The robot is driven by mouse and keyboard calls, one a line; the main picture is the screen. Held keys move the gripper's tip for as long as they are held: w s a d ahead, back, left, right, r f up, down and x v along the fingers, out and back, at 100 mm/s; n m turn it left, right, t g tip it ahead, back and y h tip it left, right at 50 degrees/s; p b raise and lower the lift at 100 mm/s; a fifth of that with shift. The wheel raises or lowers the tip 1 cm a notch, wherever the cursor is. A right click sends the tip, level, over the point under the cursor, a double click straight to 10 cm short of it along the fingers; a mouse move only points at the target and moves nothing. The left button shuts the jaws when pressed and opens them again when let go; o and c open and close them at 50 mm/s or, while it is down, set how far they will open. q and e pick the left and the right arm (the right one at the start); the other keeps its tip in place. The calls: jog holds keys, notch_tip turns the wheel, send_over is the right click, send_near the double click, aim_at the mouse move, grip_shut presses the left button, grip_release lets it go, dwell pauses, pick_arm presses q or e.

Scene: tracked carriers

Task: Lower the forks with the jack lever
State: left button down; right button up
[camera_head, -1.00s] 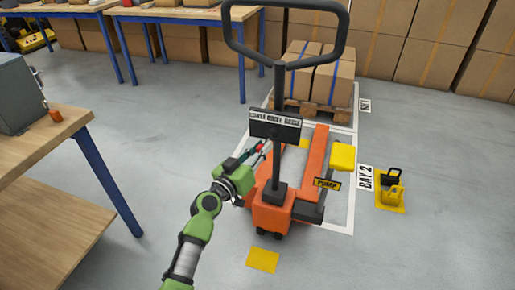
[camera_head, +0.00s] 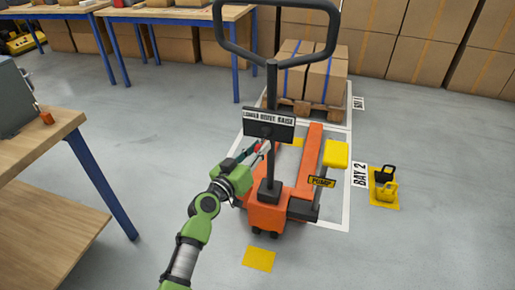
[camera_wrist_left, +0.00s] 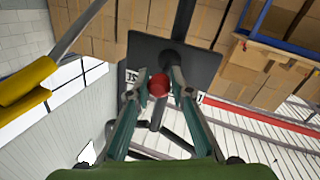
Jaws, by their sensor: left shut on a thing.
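The orange pallet jack (camera_head: 266,217) stands on the floor with its forks extending away. A black upright carries the looped handle (camera_head: 222,38) and a dark plate (camera_head: 283,130) with a lettered strip; "RAISE" is readable at its right end. My left gripper (camera_head: 266,146) reaches in just below the plate, left of the upright. In the left wrist view my left gripper (camera_wrist_left: 158,88) is shut on the red knob (camera_wrist_left: 158,84) of the jack lever, in front of the plate. The lever's stem is mostly hidden. My right gripper is not in view.
A yellow pedal (camera_head: 336,153) with a "PUMP" label sits at the jack's right side. A pallet (camera_head: 300,108) with cartons stands beyond the forks. A workbench (camera_head: 60,128) is at left. A yellow-and-black object (camera_head: 386,186) stands on the floor right of Bay 2.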

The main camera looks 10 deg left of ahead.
pick_arm(q)
jog(key=shift+s+d, duration=0.1)
jog(key=shift+d, duration=0.35)
jog(key=c, duration=1.9)
grip_release()
jog(key=shift+h, duration=0.3)
jog(key=shift+d, duration=0.15)
jog(key=shift+a, duration=0.25)
jog(key=shift+s+a, duration=0.1)
jog(key=shift+s, duration=0.05)
jog(key=v, duration=1.1)
jog(key=shift+s+r, duration=0.2)
jog(key=shift+s, duration=0.05)
